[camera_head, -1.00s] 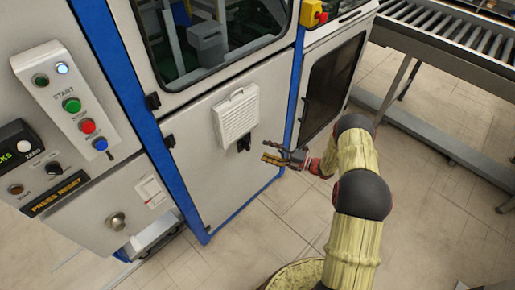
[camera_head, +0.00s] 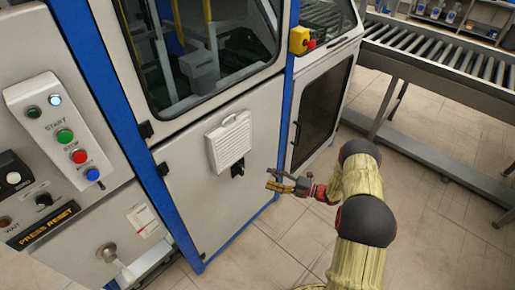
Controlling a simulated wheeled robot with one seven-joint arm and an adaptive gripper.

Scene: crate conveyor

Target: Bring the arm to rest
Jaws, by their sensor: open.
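My arm, in a yellowish cover with black joints, rises from the bottom right of the head view and bends toward the machine. My gripper (camera_head: 279,182) is at its end, pointing left. Its fingers are apart, and no object shows between them. It hangs in front of the machine's lower door (camera_head: 215,200), to the right of the black door latch (camera_head: 237,169), with no contact visible.
A control panel (camera_head: 66,135) with START and STOP buttons is at the left. A roller conveyor (camera_head: 440,60) stands at the upper right. Tiled floor (camera_head: 420,215) is clear right of my arm.

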